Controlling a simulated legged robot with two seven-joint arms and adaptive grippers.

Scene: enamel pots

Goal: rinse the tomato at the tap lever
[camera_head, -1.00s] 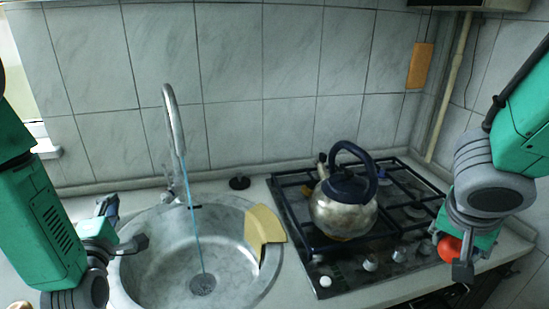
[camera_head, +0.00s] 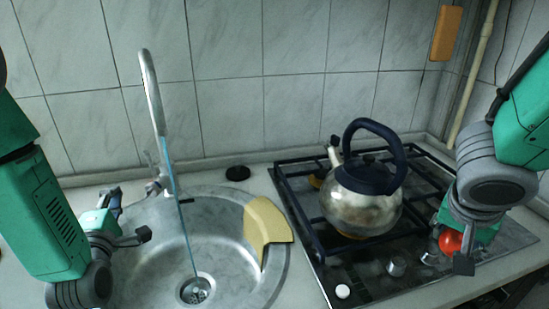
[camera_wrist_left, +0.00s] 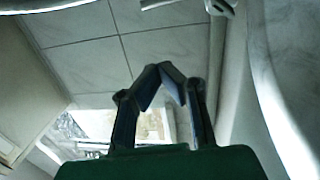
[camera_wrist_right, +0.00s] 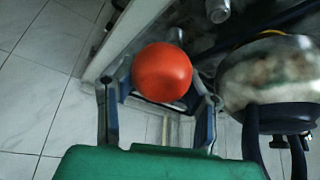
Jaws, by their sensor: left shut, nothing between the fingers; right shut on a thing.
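The red tomato (camera_head: 450,241) is held in my right gripper (camera_head: 455,252) over the front right of the hob. The tomato also shows between the fingers in the right wrist view (camera_wrist_right: 162,72). My left gripper (camera_head: 130,215) is shut and empty at the left rim of the sink; its fingertips meet in the left wrist view (camera_wrist_left: 172,75). The tall metal tap (camera_head: 153,95) stands behind the sink, with a thin blue stream (camera_head: 186,230) falling to the drain. The tap lever (camera_head: 158,185) seems to be at the tap's base, to the right of my left gripper.
The round sink (camera_head: 225,215) has a yellow cloth-like piece (camera_head: 266,228) over its right rim. A metal kettle (camera_head: 362,205) stands on the hob (camera_head: 310,235) between the sink and my right gripper. A small black disc (camera_head: 238,173) lies behind the sink.

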